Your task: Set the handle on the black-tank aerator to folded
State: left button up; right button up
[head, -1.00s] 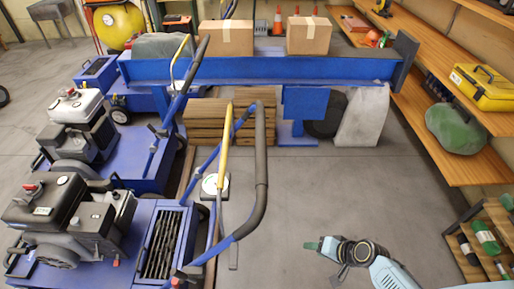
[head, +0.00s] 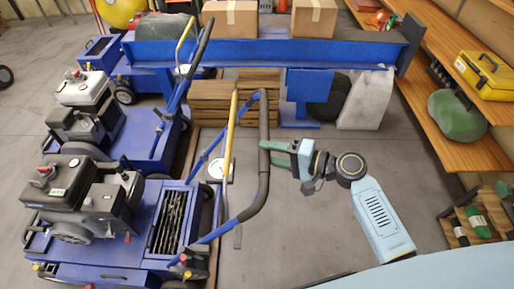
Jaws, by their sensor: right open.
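The black-tank aerator (head: 178,228) is the nearest blue machine at lower left, with a black engine tank (head: 62,184). Its handle (head: 264,165) stands raised, a blue tube frame with a black grip along its right side and top. A yellow lever (head: 230,130) runs beside it. My right gripper (head: 269,153) comes in from the right, its green fingers open and pointing left at the black grip's upper part. The fingertips overlap or nearly touch the grip in the picture; I cannot tell whether they are around it. My left gripper is not in view.
A second blue aerator with a pale tank (head: 84,86) stands behind. A blue beam (head: 270,52) with cardboard boxes (head: 230,18) crosses the back, near stacked wooden boards (head: 222,103). Wooden shelves (head: 440,95) line the right.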

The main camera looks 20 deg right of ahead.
jog(key=shift+x, duration=2.25)
jog(key=shift+c, duration=0.2)
grip_shut()
